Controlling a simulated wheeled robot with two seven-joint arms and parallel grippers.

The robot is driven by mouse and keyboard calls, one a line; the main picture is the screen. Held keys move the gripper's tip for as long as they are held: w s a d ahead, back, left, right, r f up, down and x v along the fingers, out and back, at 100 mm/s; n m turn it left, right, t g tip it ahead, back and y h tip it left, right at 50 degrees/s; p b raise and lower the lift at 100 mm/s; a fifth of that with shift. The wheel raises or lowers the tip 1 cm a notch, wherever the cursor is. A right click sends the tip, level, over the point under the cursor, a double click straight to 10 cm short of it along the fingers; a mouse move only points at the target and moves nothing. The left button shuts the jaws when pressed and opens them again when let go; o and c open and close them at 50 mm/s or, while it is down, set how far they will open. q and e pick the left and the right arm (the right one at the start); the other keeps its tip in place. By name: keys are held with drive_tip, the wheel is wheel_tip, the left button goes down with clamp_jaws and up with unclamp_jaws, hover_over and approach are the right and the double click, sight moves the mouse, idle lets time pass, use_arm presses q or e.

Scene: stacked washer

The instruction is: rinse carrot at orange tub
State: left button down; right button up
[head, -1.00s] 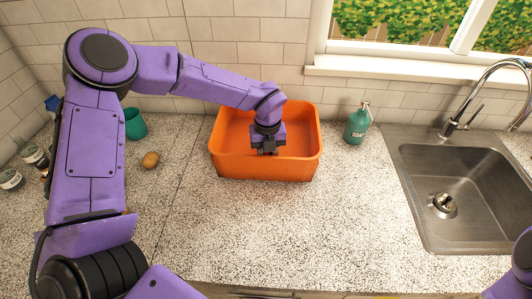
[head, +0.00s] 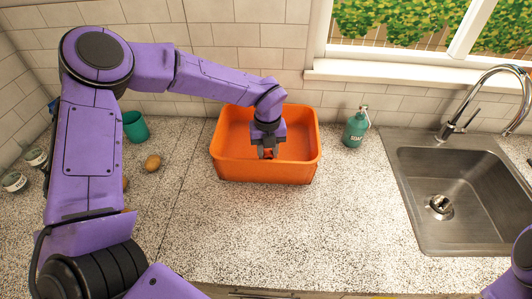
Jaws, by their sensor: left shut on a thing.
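The orange tub (head: 264,172) stands on the counter against the tiled wall. My left gripper (head: 268,154) points down inside the tub, above its floor and close to the front wall. It is shut on a small reddish-orange thing, which I take to be the carrot; the fingers hide most of it, and it is hard to tell from the tub's colour. I cannot see the tub's contents clearly. Only a purple part of my right arm shows at the lower right edge; its gripper is out of view.
A green soap bottle (head: 356,128) stands right of the tub, before the steel sink (head: 446,185) and tap (head: 462,122). A teal cup (head: 135,127), a potato-like item (head: 152,163) and jars (head: 14,181) are on the left. The front counter is clear.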

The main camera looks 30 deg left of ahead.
use_arm(q)
wheel_tip(320, 180, up, 3)
drive_tip(key=shift+p, duration=0.85)
drive_tip(key=shift+r+p, duration=0.7)
drive_tip(key=shift+r, duration=2.1)
drive_tip(key=shift+r, duration=2.05)
